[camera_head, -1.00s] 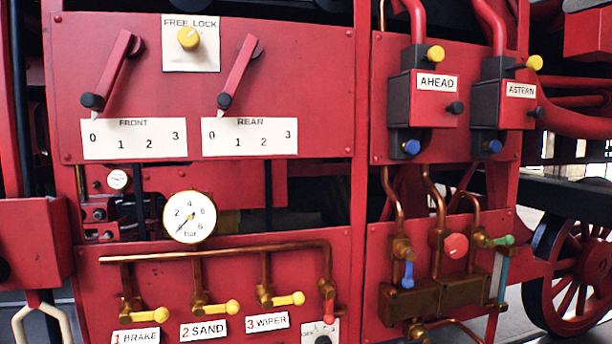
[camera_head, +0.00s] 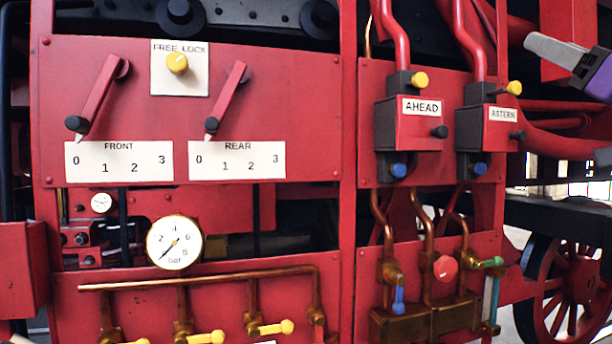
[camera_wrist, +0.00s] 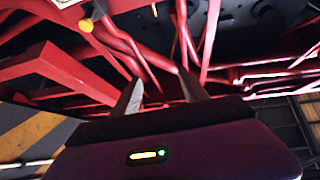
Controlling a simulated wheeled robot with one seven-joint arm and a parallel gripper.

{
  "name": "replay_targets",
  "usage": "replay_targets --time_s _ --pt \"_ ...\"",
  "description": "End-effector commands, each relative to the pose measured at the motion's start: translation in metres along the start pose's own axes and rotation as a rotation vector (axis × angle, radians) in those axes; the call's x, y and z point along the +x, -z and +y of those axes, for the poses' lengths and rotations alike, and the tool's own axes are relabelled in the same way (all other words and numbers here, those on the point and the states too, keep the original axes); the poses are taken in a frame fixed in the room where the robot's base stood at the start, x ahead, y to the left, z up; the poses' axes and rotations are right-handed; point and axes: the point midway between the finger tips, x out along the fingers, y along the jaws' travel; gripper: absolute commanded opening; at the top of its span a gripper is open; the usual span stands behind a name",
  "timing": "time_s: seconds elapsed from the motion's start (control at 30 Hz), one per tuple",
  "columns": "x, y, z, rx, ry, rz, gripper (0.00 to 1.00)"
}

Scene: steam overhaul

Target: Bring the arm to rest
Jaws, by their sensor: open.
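My gripper (camera_head: 553,50) shows at the upper right of the head view, with a grey finger pointing left and a dark purple body behind it. It is in front of the red structure, to the right of the ASTERN box (camera_head: 487,128). In the wrist view my gripper (camera_wrist: 160,80) has its two grey fingers spread apart with nothing between them. Most of my arm is outside the head view.
A red panel (camera_head: 310,130) carries FRONT and REAR levers, both at 0. The AHEAD box (camera_head: 410,130), a pressure gauge (camera_head: 174,243), copper pipes and small valves stand nearby. A spoked wheel (camera_head: 570,300) is at lower right. Red pipes lie beyond the fingers.

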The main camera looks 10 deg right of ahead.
Motion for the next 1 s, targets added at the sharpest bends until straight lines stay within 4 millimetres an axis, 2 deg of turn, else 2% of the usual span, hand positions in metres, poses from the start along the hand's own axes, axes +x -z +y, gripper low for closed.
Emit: replay_targets --time_s 0.03,0.23,0.47,0.7,1.0 --pt "-0.009 -0.025 0.006 0.015 -0.020 0.008 0.52" --pt "-0.047 -0.101 0.019 0.037 -0.095 0.047 0.52" --pt "-0.106 -0.187 0.015 0.041 -0.166 0.045 0.52" --pt "-0.181 -0.264 -0.007 0.026 -0.215 -0.001 0.52" --pt "-0.287 -0.335 -0.051 -0.010 -0.232 -0.104 0.52"
